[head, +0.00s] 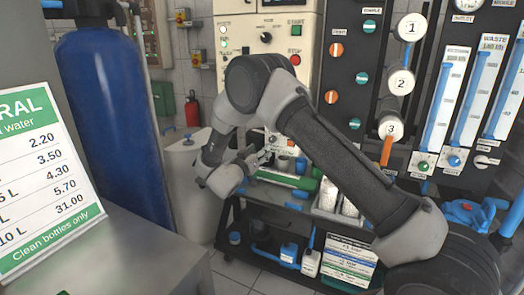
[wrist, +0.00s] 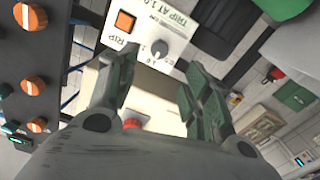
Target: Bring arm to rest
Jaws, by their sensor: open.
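My gripper (head: 262,158) hangs at the end of my folded arm, in front of the control box and over the cart's upper shelf in the head view. In the wrist view my gripper (wrist: 160,90) has its two dark fingers apart, with nothing held between them. A panel (wrist: 158,38) marked "TRIP" with an orange square and a grey knob shows beyond the fingertips. A red button (wrist: 132,124) shows low between the fingers. My arm's upper link crosses the middle of the head view.
A blue tank (head: 110,110) and a price sign (head: 45,180) stand at left. A cart (head: 225,215) with bottles and trays stands below my arm. The rack (head: 350,60) with knobs, numbered housings and flow meters (head: 440,110) is behind and right. A red extinguisher (head: 192,110) stands at the back.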

